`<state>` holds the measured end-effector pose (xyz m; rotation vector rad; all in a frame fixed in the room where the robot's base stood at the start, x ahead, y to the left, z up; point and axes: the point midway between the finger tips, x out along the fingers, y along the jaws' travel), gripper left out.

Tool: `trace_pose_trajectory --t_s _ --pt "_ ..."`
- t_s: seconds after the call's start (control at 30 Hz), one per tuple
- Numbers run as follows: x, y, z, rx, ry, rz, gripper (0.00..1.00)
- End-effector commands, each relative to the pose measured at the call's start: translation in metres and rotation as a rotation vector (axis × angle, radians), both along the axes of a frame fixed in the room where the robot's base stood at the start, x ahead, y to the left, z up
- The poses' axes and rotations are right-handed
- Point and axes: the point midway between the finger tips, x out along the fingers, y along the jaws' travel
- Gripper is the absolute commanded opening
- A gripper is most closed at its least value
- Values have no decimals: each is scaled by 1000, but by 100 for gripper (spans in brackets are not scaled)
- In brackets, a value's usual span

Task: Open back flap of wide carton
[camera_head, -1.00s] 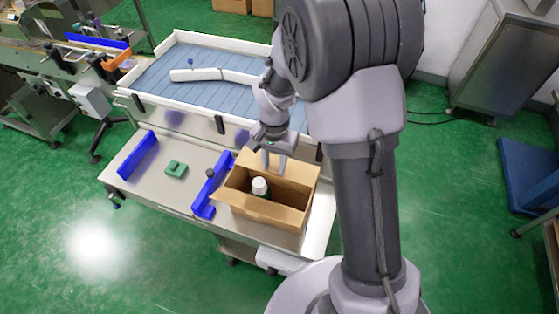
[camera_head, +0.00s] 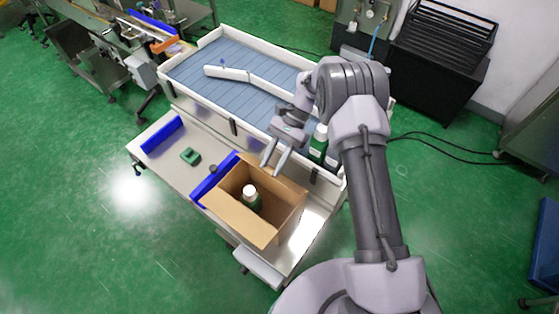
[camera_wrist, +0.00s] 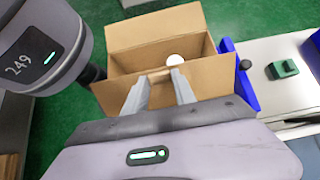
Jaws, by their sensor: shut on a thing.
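The open brown carton (camera_head: 238,217) stands on the metal bench and also shows in the wrist view (camera_wrist: 150,28). A bottle with a white cap (camera_head: 250,190) stands inside; its cap shows in the wrist view (camera_wrist: 175,59). The back flap (camera_head: 288,187) slopes outward from the rim on the conveyor side; it also shows in the wrist view (camera_wrist: 213,82). My gripper (camera_head: 270,168) is at this flap, its fingers shut on it. In the wrist view, my gripper (camera_wrist: 160,84) has a tan piece between its fingertips.
A blue guide (camera_head: 215,180) lies beside the carton. A green block (camera_head: 190,156) and another blue guide (camera_head: 162,134) are farther left. Behind is a walled conveyor (camera_head: 225,80) with a white bar (camera_head: 240,75); a green bottle (camera_head: 319,143) stands at its near right end.

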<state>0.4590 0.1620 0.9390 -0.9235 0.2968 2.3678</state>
Motion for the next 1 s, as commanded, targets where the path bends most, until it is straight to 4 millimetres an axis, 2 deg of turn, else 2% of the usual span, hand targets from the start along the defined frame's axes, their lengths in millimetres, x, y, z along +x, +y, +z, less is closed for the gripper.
trace_pose_trajectory --t_s 0.3,0.87,0.9,1.0 --pt "0 0 -1 68 98 0 0" --pt "0 -1 0 83 120 0 0" --pt "0 -1 0 83 120 0 36" --pt "0 -1 0 83 120 0 55"
